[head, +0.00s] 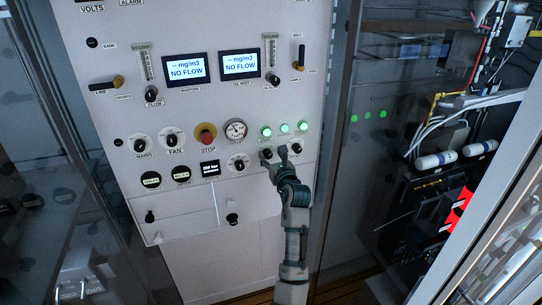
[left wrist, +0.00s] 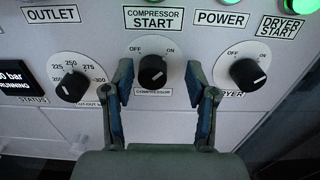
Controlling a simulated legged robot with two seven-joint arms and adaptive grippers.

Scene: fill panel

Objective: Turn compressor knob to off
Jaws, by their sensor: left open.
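The compressor knob (left wrist: 152,72) is a round black dial on the pale panel, with OFF marked at its upper left and ON at its upper right. It has a small white mark on its face, but I cannot clearly tell which label that lines up with. My left gripper (left wrist: 162,88) is open, with one blue-padded finger on each side of this knob and a gap visible to both sides. In the head view the left gripper (head: 274,159) is at the lower right of the panel, partly covering the compressor knob (head: 267,153). My right gripper is not in view.
The dryer knob (left wrist: 246,72) sits close right of my right-hand finger, and the outlet dial (left wrist: 72,88) lies to the left. Green lights (head: 285,128) are above. A red stop button (head: 206,136) is farther left. A glass-fronted cabinet (head: 375,130) stands right of the panel.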

